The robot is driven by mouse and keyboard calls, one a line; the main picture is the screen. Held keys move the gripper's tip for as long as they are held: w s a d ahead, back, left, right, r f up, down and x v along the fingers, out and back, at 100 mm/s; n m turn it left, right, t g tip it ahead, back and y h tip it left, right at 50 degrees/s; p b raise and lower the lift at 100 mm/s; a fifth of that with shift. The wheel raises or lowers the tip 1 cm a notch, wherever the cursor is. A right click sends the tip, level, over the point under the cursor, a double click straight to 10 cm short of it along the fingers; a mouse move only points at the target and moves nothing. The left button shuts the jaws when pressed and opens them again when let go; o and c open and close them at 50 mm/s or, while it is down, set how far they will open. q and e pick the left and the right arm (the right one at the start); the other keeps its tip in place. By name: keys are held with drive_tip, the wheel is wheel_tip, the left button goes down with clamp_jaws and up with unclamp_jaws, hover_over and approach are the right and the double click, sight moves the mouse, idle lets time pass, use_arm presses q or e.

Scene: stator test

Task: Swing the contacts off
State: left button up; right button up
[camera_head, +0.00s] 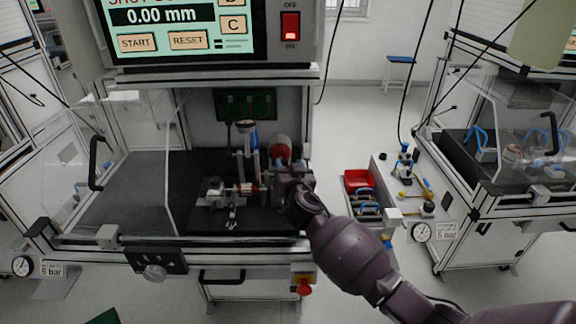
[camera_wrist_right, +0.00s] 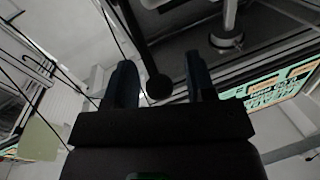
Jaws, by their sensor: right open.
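The test fixture (camera_head: 243,188) sits on the dark floor of the open test station, with copper-coloured and metal parts low down. An upright post with a blue part (camera_head: 254,138) and a round top stands at its back. A red cylinder (camera_head: 281,150) stands to the right. My right gripper (camera_head: 291,180) is at the fixture's right side; its fingers are hard to make out there. In the right wrist view my right gripper (camera_wrist_right: 160,72) is open, with a dark ball knob (camera_wrist_right: 158,88) on a dark rod showing between its fingers. Contact with the knob cannot be told. My left gripper is out of view.
The display panel (camera_head: 180,41) reads 0.00 mm above the station. A clear guard with a black handle (camera_head: 96,162) is at the left. A red bin (camera_head: 358,181) and a side bench (camera_head: 385,175) stand at the right. The station floor left of the fixture is clear.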

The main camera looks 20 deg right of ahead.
drive_tip(key=shift+w, duration=0.45)
clamp_jaws()
drive_tip(key=shift+r, duration=0.1)
